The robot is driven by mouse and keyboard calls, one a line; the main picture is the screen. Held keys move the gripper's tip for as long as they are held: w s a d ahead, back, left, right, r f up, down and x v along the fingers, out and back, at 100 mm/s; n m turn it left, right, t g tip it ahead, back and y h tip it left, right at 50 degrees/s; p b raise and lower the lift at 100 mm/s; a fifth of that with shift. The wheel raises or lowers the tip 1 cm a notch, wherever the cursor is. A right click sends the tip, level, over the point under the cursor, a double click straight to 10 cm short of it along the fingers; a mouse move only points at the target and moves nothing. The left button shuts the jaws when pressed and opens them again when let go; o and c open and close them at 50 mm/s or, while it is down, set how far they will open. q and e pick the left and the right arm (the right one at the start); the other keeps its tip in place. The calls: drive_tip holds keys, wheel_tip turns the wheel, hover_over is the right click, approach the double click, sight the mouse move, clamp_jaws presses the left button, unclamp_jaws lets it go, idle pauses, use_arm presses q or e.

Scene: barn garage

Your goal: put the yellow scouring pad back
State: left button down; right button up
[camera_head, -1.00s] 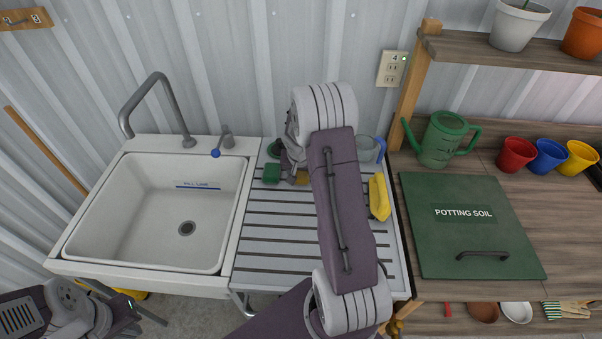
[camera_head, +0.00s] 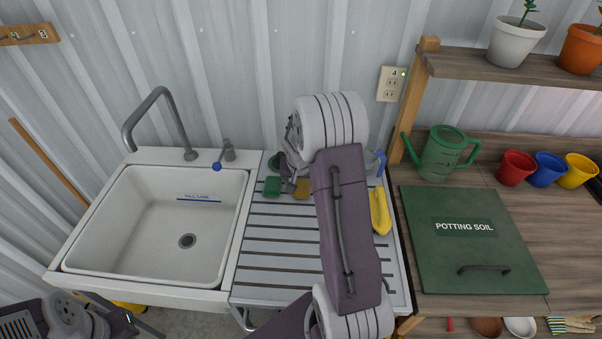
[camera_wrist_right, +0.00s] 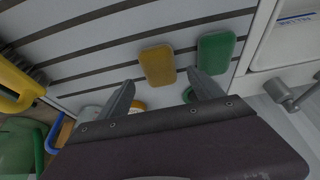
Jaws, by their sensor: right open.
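The yellow scouring pad (camera_head: 302,188) lies on the ribbed draining board (camera_head: 270,245), partly beside my right arm. It shows whole in the right wrist view (camera_wrist_right: 157,66). A green pad (camera_head: 272,186) lies next to it, also in the wrist view (camera_wrist_right: 216,52). My right gripper (camera_wrist_right: 163,90) is open and empty, its fingertips near the yellow pad's lower edge in the wrist view and apart from it. In the head view the right gripper (camera_head: 290,160) is mostly hidden behind its wrist. My left arm shows at the lower left; its jaws are unclear.
A yellow brush (camera_head: 380,211) lies at the board's right. A blue-handled mug (camera_head: 376,163) and small round items stand along its back. The sink (camera_head: 150,225) and tap (camera_head: 160,110) are left; a potting soil lid (camera_head: 465,250) and watering can (camera_head: 440,152) are right.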

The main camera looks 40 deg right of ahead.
drive_tip(key=v, duration=0.8)
drive_tip(key=s+a+f+n+g+y, duration=0.1)
drive_tip(key=s+a+f+n, duration=0.1)
drive_tip(key=s+a+n, duration=0.2)
drive_tip(key=s+a+f+n+g+y, duration=0.1)
drive_tip(key=s+a+f+n+y, duration=0.1)
drive_tip(key=s+a, duration=0.8)
drive_tip(key=a+n, duration=0.1)
drive_tip(key=a, duration=0.3)
drive_tip(key=shift+s+a+f+n, duration=0.15)
drive_tip(key=shift+s+a+n, duration=0.15)
drive_tip(key=shift+n, duration=0.1)
